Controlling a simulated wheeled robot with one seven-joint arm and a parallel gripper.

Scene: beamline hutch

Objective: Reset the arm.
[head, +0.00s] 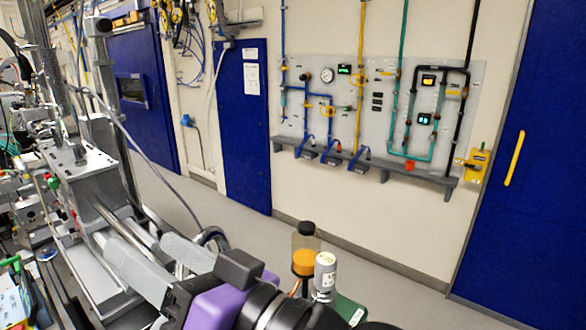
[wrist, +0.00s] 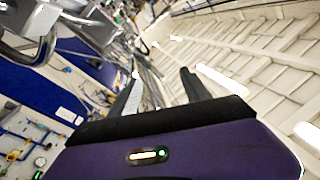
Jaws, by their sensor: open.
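My gripper (head: 138,243) shows at the lower left of the head view, with a purple body and two pale grey fingers pointing up and left toward the metal beamline equipment. In the wrist view my gripper (wrist: 160,72) has its two dark fingers spread apart, with nothing between them. It is open and empty. The wrist view is tilted and looks past the fingers toward the ceiling and wall. Much of my arm is outside the head view.
Metal beamline equipment (head: 85,180) fills the left side, close to my fingers. A bottle with orange contents (head: 303,262) and a grey cylinder (head: 325,272) stand beside my arm. A piped panel (head: 390,85) hangs on the far wall by a blue door (head: 520,160). Clear floor (head: 375,265) lies before it.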

